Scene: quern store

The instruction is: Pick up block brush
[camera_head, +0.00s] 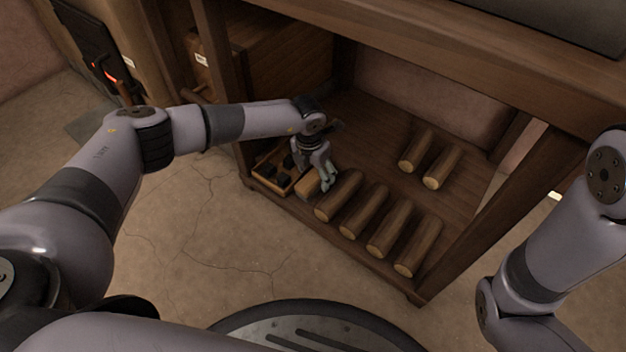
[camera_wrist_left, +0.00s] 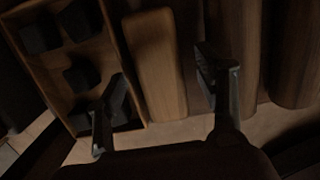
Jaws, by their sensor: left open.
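The block brush (camera_head: 308,186) appears to be the short, light wooden block on the low shelf, between a small tray and a row of wooden rolls. In the left wrist view the block (camera_wrist_left: 156,62) lies lengthwise between the two fingers. My left gripper (camera_head: 324,179) is open and reaches down at the block, partly covering it in the head view. In the left wrist view the open gripper (camera_wrist_left: 163,98) has one finger on each side, with nothing visibly clamped. My right gripper is out of the head view; only its arm shows.
A shallow wooden tray (camera_head: 256,171) with several dark blocks stands left of the brush. Several wooden rolls (camera_head: 362,212) lie close on the right, with two more (camera_head: 443,168) behind. The bench top (camera_head: 430,58) and its legs frame the shelf. The floor in front is clear.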

